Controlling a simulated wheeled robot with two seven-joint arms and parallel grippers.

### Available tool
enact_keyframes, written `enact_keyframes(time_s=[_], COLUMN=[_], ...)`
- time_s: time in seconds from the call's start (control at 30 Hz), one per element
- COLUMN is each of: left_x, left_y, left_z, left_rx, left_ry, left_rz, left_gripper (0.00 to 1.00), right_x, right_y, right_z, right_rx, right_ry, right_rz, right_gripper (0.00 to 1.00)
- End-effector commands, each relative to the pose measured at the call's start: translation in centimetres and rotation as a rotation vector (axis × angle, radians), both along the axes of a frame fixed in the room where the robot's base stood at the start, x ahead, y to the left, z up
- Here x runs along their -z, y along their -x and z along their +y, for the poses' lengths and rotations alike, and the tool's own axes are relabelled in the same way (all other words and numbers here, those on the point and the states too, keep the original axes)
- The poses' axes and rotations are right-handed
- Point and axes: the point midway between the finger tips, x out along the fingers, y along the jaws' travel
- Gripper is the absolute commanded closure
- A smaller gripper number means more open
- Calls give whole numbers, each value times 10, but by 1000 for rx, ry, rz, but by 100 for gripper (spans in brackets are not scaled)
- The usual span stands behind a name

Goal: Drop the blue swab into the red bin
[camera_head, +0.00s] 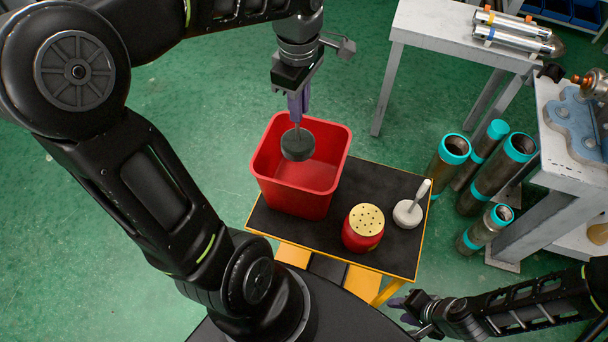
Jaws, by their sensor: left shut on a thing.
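The red bin (302,190) stands open on the left part of a small black-topped cart. My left gripper (298,120) points down over the bin and is shut on the thin handle of a swab (297,146). The swab's round head looks dark grey rather than blue; it hangs over the bin's opening, and I cannot tell exactly how deep it sits. A second swab (408,212) with an off-white head and pale handle sits on the cart's right side. My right gripper (402,308) is low by the cart's front edge, partly hidden, its jaw state unclear.
A red canister (363,236) with a yellow perforated lid stands on the cart top (390,256) between the bin and the pale swab. Several teal-ended pipes (490,175) stand on the floor at right. Grey tables (440,32) are behind and at far right.

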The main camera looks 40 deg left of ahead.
Motion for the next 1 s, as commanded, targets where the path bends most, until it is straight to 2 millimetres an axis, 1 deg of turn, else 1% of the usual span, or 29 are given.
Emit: enact_keyframes(time_s=[0.03,0.1,0.3,0.43,0.7,0.73,1.0], left_x=[11,20,37,41,40,40,40], left_y=[0,0,0,0,0,0,0], left_z=[0,0,0,0,0,0,0], left_rx=[0,0,0,0,0,0,0], left_ry=[0,0,0,0,0,0,0], left_rz=[1,1,0,0,0,0,0], left_gripper=[100,100,100,100,100,82,60], right_x=[9,15,26,28,27,27,27], right_y=[0,0,-2,-3,-3,-3,-3], right_z=[1,2,2,3,3,3,3], right_rx=[-1,-1,-2,-4,-4,-4,-3], right_ry=[-2,-4,-8,-8,-8,-8,-8], right_rz=[-2,-3,-10,-11,-11,-11,-11], right_gripper=[64,64,64,64,64,64,64])
